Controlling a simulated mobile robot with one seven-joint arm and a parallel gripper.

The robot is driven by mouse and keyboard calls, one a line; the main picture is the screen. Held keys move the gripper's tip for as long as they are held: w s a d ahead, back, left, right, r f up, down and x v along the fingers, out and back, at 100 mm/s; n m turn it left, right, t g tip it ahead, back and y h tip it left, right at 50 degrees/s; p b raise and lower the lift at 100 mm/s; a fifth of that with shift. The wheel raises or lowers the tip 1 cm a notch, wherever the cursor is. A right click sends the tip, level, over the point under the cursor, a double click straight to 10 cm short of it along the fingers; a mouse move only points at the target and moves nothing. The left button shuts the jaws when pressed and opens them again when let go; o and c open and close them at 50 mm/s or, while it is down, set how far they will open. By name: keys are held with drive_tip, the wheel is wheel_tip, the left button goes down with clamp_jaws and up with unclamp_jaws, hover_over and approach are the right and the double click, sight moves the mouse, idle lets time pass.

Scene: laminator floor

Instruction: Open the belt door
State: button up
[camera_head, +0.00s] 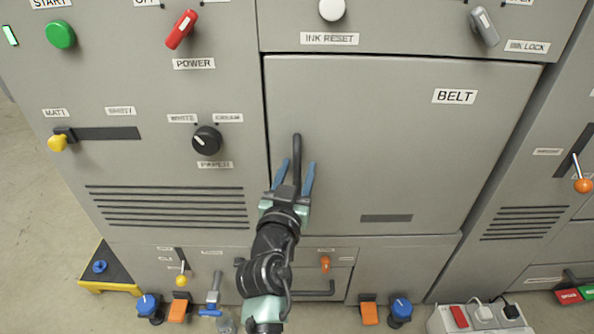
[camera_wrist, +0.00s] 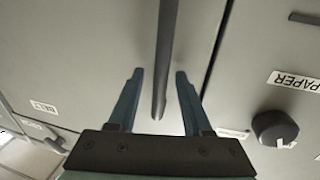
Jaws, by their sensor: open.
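The belt door (camera_head: 390,150) is a large grey panel labelled BELT, and it looks closed in its frame. Its dark vertical bar handle (camera_head: 297,150) is near the door's left edge. My gripper (camera_head: 294,172) is open at the handle's lower part, with one blue finger on each side of it. In the wrist view the handle (camera_wrist: 167,60) runs down between the two fingertips of my gripper (camera_wrist: 160,73). I see gaps on both sides of the handle there. My gripper and wrist hide the handle's lower end in the head view.
Left of the door are the black paper knob (camera_head: 207,140), the red power switch (camera_head: 181,29) and a yellow-knobbed slider (camera_head: 58,143). Below are a drawer handle (camera_head: 312,293) and several pedals. A power strip (camera_head: 478,317) lies on the floor at right.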

clamp_jaws()
idle(1.3)
